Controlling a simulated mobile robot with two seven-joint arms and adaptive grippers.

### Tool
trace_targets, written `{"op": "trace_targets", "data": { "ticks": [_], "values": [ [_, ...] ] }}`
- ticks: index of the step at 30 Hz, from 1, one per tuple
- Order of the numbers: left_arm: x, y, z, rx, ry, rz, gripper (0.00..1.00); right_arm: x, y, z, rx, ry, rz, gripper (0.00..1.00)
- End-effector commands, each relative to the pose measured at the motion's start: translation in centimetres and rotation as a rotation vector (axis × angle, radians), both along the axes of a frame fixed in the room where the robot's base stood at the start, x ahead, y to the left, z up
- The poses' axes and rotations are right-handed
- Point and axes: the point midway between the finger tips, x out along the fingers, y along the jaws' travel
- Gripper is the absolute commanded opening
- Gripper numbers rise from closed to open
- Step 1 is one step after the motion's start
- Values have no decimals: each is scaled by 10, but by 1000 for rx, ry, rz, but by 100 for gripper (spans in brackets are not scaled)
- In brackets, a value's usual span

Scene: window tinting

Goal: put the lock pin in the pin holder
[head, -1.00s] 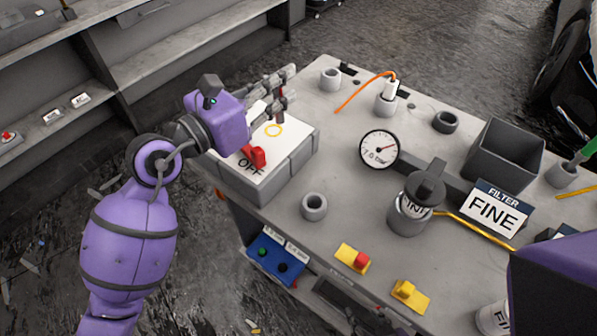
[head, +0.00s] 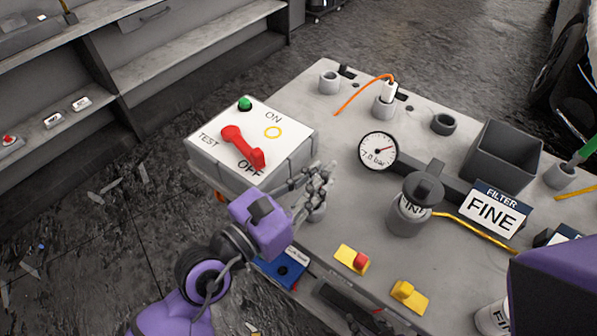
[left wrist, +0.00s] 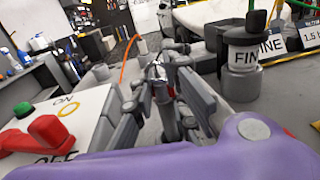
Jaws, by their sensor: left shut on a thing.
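My left gripper (head: 318,180) is shut on a slim grey pin, which I take to be the lock pin (left wrist: 166,112). In the left wrist view the pin stands between the two fingers (left wrist: 163,92), with a small red patch near it. In the head view the fingers hide most of the pin. A round grey cup, likely the pin holder (head: 317,213), stands on the bench right below the fingertips and is partly covered by them. I cannot tell whether the pin's lower end is above the cup or in it. My right gripper is not in view.
The switch box (head: 215,170) with a red lever (head: 240,146) is close left of the gripper. A gauge (head: 378,151), a lidded canister (head: 408,212) and a yellow base with a red button (head: 352,258) stand to the right. Bare bench lies between.

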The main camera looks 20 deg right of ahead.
Motion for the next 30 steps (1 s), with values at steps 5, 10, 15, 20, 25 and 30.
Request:
{"op": "trace_targets", "data": {
  "ticks": [5,10,15,20,25,30],
  "values": [
    [1,1,-30,2,5,0,0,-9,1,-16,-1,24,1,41],
    [2,1,-27,0,0,1,0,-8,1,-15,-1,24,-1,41],
    [2,1,-31,0,1,1,0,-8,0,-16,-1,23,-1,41],
    [2,1,-31,1,1,1,28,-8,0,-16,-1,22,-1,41],
    [2,1,-31,2,1,1,33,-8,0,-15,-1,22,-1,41],
    [2,1,-30,1,1,1,33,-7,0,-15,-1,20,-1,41]
  ]
}}
